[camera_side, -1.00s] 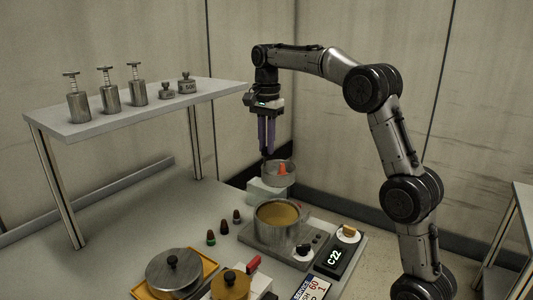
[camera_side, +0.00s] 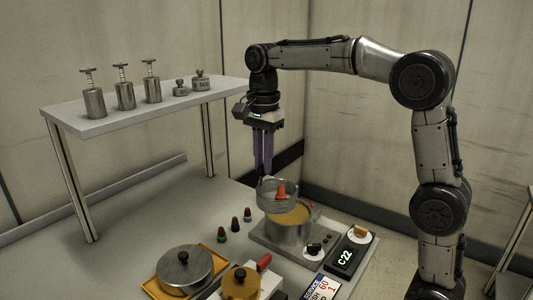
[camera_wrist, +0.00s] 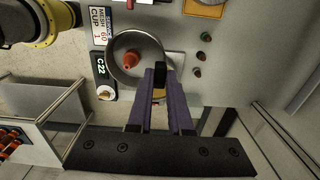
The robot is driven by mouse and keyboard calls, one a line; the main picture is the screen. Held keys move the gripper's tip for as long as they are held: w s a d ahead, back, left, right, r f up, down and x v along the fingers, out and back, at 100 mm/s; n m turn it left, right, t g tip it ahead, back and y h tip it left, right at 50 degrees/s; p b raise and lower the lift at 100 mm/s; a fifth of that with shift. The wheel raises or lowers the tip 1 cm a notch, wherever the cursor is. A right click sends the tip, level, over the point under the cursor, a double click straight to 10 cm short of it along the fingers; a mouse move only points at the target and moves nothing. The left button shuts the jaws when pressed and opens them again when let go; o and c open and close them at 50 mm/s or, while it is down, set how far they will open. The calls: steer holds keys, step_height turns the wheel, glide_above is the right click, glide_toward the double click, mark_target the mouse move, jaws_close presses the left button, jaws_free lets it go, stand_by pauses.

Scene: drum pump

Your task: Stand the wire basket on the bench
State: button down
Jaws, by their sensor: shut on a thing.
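My gripper (camera_side: 264,176) points down and is shut on the rim of the wire basket (camera_side: 263,198), a round grey cup. The wrist view shows the basket (camera_wrist: 116,75) from above, with the fingertips (camera_wrist: 160,78) at its rim. A red-orange cone-shaped piece (camera_side: 281,189) stands inside the basket. The basket looks upright and overlaps the back left of the metal pot (camera_side: 289,234) in the side view. I cannot tell how high it is above the pot. The grey bench (camera_side: 165,222) is bare to the left.
The pot holds yellowish liquid and stands on a hotplate (camera_side: 262,240). Several small dark cones (camera_side: 234,224) stand left of it. A lidded pan (camera_side: 186,265) and a C22 box (camera_side: 346,257) are nearer the front. A raised shelf (camera_side: 140,112) holds weights.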

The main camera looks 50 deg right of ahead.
steer(key=shift+s+a+f, duration=0.15)
steer(key=shift+a+f, duration=0.05)
steer(key=shift+f, duration=0.1)
step_height(320, 180, down, 16)
stand_by(0.6)
steer(key=shift+f, duration=1.15)
stand_by(1.0)
steer(key=shift+f, duration=0.1)
steer(key=shift+s+f, duration=0.15)
steer(key=shift+f, duration=1.05)
stand_by(0.7)
steer(key=shift+w+a+f, duration=0.25)
steer(key=shift+w+f, duration=0.1)
steer(key=shift+w, duration=0.25)
stand_by(1.0)
